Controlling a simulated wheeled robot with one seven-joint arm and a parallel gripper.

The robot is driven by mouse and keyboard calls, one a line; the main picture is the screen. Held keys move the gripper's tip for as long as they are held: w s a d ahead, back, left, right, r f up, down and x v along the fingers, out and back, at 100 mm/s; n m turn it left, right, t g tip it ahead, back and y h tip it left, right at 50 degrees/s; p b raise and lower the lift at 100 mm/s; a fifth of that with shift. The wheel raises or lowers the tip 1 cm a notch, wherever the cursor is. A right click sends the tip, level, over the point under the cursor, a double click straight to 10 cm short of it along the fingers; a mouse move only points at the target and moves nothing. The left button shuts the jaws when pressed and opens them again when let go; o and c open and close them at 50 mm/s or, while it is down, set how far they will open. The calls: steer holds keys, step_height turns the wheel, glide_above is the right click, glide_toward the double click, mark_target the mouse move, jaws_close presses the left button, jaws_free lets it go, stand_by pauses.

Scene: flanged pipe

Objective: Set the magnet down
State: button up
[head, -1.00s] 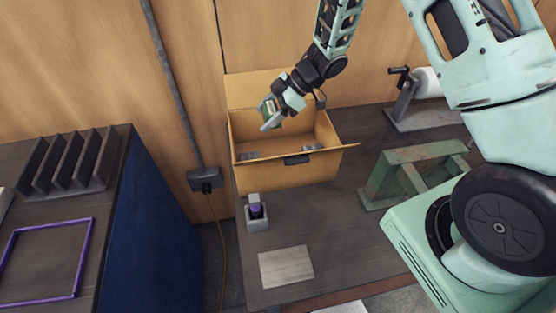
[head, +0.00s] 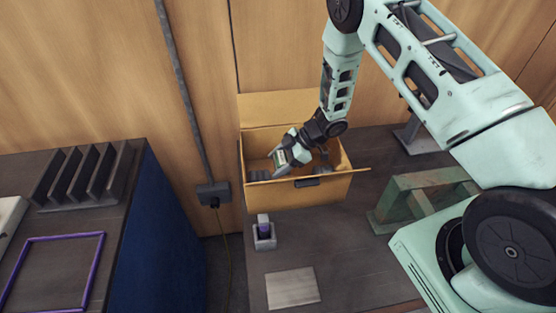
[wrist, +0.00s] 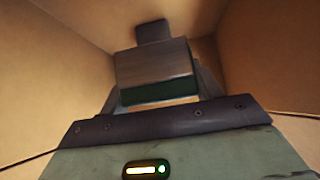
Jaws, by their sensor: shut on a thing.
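My gripper (head: 280,162) reaches down inside the open cardboard box (head: 300,194) on the bench, below the level of its rim. It is shut on the magnet (wrist: 154,64), a grey block with a dark green lower face. In the wrist view the magnet sits between the two fingers, with a smaller dark grey block (wrist: 152,31) just beyond it. I cannot tell whether the magnet touches the box floor. In the head view it is mostly covered by the gripper.
Grey pieces (head: 258,175) lie in the box at its left. A green metal frame (head: 425,190) stands to the right. The box flaps are open.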

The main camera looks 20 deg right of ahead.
steer(key=shift+f, duration=0.15)
steer(key=shift+f+b, duration=0.4)
steer(key=shift+f, duration=0.1)
steer(key=shift+f, duration=0.1)
steer(key=o, duration=1.4)
